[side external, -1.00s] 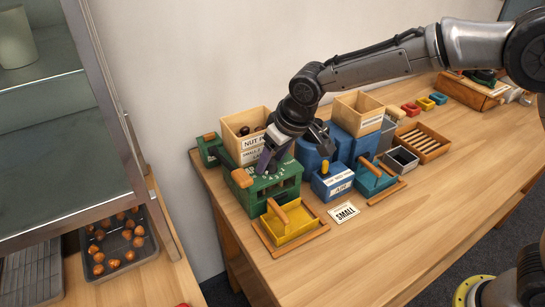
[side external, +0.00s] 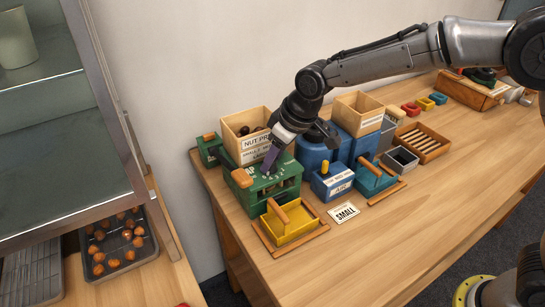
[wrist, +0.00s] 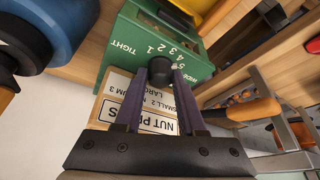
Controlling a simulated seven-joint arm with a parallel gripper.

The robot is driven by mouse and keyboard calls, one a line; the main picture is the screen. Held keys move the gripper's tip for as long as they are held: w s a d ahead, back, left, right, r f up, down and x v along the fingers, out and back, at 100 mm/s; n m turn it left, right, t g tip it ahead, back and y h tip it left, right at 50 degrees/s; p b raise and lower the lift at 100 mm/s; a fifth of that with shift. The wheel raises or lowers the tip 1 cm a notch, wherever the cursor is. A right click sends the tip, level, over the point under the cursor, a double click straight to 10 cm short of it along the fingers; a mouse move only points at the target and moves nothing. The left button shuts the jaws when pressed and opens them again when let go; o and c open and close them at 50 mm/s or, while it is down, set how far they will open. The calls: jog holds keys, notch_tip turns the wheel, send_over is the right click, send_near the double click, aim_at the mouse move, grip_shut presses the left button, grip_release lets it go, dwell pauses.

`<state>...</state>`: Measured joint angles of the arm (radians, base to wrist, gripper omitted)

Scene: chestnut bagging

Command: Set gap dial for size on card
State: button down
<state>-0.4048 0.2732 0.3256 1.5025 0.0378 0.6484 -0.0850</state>
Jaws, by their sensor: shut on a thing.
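The green press (side external: 272,190) stands at the table's left end, with its numbered dial face (wrist: 150,35) on top reading TIGHT, 1 to 5 and WIDE in the wrist view. My gripper (side external: 269,169) points down at this face. In the wrist view my gripper (wrist: 161,72) has its two purple fingers shut on the dark round dial knob (wrist: 162,67). I cannot make out the knob's pointer. The card (side external: 343,212) reads SMALL and lies flat on the table. A label on the wooden box (wrist: 122,87) reads in part "SMALL 2"; the fingers hide some of it.
A yellow tray (side external: 288,231) with a wooden handle sits before the press. Blue machines (side external: 333,180) and a teal one (side external: 372,180) stand close to its right. The wooden nut box (side external: 245,123) is right behind. The table's front right is clear.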

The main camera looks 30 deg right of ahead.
jog(key=n+y, duration=0.1)
jog(key=n, duration=0.2)
jog(key=n+g+y, duration=0.1)
jog(key=n, duration=0.2)
jog(key=shift+w+d+g, duration=0.15)
jog(key=shift+g, duration=0.15)
jog(key=n+g, duration=0.2)
jog(key=n, duration=0.4)
jog(key=shift+w, duration=0.1)
jog(key=shift+n, duration=0.3)
jog(key=c, duration=0.5)
grip_release()
jog(key=shift+y, duration=0.3)
